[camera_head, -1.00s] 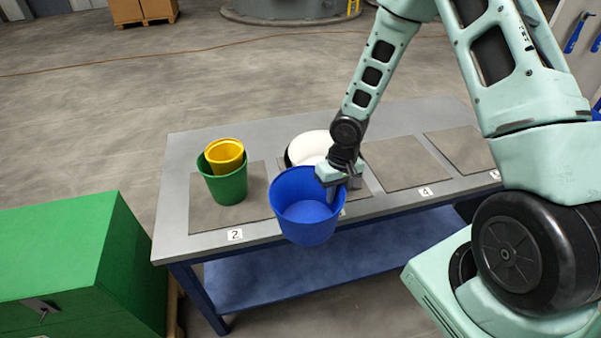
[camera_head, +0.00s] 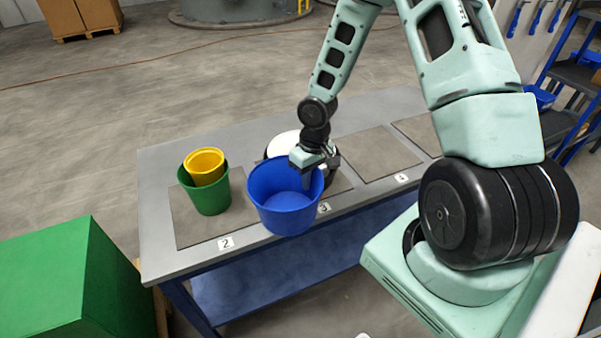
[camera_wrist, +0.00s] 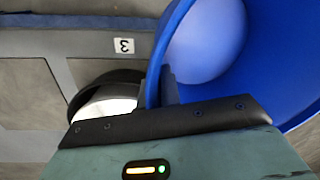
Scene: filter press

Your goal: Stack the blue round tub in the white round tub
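The blue round tub (camera_head: 284,212) is held upright by its rim in my gripper (camera_head: 314,166), near the table's front edge by label 3. The blue tub also fills the right of the wrist view (camera_wrist: 262,50), with the fingers on its wall. The white round tub (camera_head: 284,143) is behind the blue tub and my gripper, mostly hidden; a black round thing shows around it. In the wrist view, part of the white tub (camera_wrist: 108,103) shows beside the blue wall. The blue tub is not inside it.
A yellow tub (camera_head: 205,165) sits in a green tub (camera_head: 210,198) on the left pad, by label 2. Bare pads, one (camera_head: 375,156) by label 4, lie to the right on the grey table. A green box (camera_head: 60,275) stands at left.

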